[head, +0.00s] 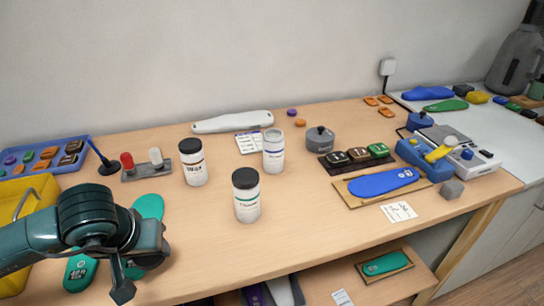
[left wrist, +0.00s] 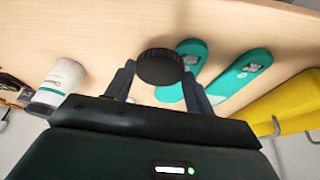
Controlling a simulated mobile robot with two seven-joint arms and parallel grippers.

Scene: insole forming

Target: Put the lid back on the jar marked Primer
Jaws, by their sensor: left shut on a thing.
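My left gripper (left wrist: 160,82) is shut on a round black ribbed lid (left wrist: 161,66), held between its fingertips. In the head view the left gripper (head: 140,272) is over the front left of the table, and the lid cannot be made out there. A white jar with a blue stripe (head: 273,153) stands upright and uncovered near the table's middle; its lettering is too small to read. Two other white jars have black lids: one at the back (head: 194,165), and one with a teal stripe (head: 246,198) nearer the front. My right gripper is not in view.
Teal insoles (left wrist: 243,70) lie under the left gripper beside a yellow bin (left wrist: 290,105). A red-and-white-knobbed block (head: 147,170) stands behind. A grey lidded pot (head: 320,139) is right of the uncovered jar. The table front right of the teal-striped jar is clear.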

